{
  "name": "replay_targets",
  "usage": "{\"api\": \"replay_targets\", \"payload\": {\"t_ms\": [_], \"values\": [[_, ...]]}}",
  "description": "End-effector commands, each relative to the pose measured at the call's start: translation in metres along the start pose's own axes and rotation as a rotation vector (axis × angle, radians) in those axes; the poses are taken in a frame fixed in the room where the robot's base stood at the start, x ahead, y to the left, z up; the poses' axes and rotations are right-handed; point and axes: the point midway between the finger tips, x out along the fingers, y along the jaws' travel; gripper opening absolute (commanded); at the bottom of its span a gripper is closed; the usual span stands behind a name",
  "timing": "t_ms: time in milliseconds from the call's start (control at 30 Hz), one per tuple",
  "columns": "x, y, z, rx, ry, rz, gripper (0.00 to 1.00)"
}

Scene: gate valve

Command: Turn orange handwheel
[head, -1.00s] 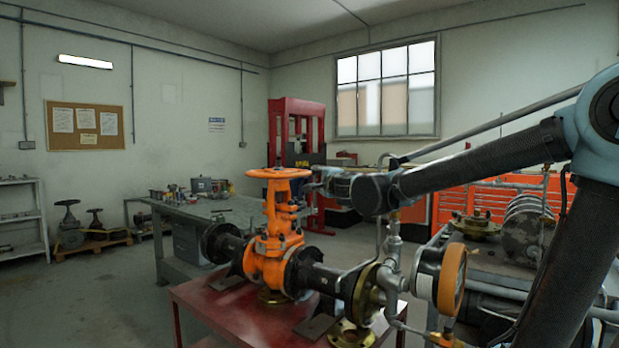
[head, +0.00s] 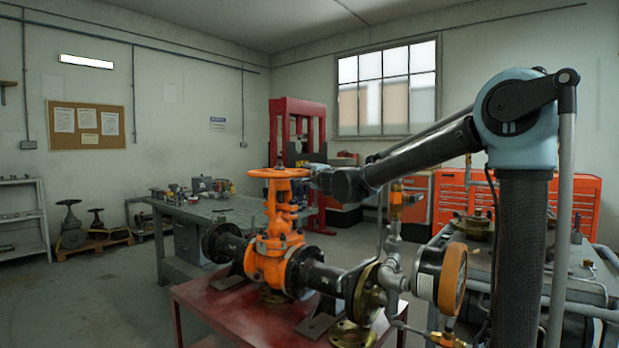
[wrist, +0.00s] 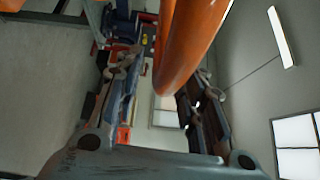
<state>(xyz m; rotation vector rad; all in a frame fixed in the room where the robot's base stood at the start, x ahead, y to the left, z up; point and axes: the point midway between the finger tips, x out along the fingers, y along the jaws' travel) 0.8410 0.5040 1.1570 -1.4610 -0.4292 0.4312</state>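The orange handwheel (head: 279,173) sits level on top of the orange gate valve (head: 275,245). My gripper (head: 314,175) is at the right side of the handwheel's rim in the head view; its fingers are small and partly hidden there. In the wrist view, the orange rim (wrist: 185,48) comes down from the top between the two fingers of my gripper (wrist: 160,88). The fingers stand apart, with a gap visible on the left of the rim. The rim looks closer to the right finger, and I cannot tell whether they touch.
The valve is in a dark pipe run on a red table (head: 240,318). A round gauge (head: 452,280) and pipe fittings stand right of the valve, below my arm. A workbench (head: 225,212) with small parts is behind. The floor at left is open.

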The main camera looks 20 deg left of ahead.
Motion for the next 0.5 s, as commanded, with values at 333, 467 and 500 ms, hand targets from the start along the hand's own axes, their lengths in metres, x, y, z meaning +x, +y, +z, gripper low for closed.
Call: {"api": "replay_targets", "payload": {"t_ms": [333, 467, 500], "values": [[0.017, 0.0, 0.0, 0.0, 0.0, 0.0, 0.36], [0.017, 0.0, 0.001, 0.0, -0.001, 0.0, 0.36], [0.017, 0.0, 0.001, 0.0, -0.001, 0.0, 0.36]]}}
